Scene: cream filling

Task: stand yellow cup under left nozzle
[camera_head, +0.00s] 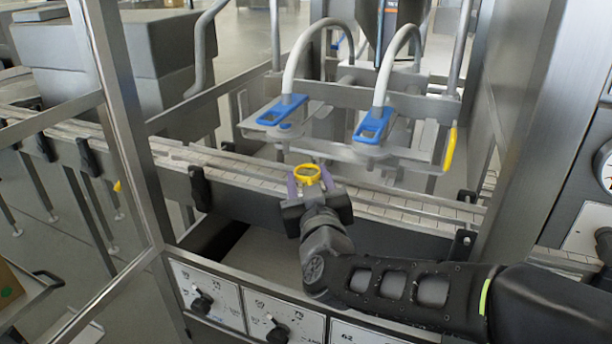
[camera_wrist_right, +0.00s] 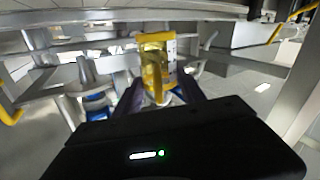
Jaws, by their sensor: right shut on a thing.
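My right gripper (camera_head: 309,184) is shut on the yellow cup (camera_head: 307,174), with its purple fingers on either side. The cup is held over the near part of the conveyor. The cup also shows between the fingers in the wrist view (camera_wrist_right: 157,65), with a yellow rim and pale side. The left nozzle (camera_head: 283,110) has a blue fitting on a white hose; it lies up and left of the cup, on the far side. The right nozzle (camera_head: 373,125) looks the same, up and right. The cup is apart from both nozzles. My left gripper is out of view.
The tiled conveyor (camera_head: 405,205) runs across under the nozzles. Metal frame posts (camera_head: 128,125) stand left and right. Control dials (camera_head: 277,331) face front.

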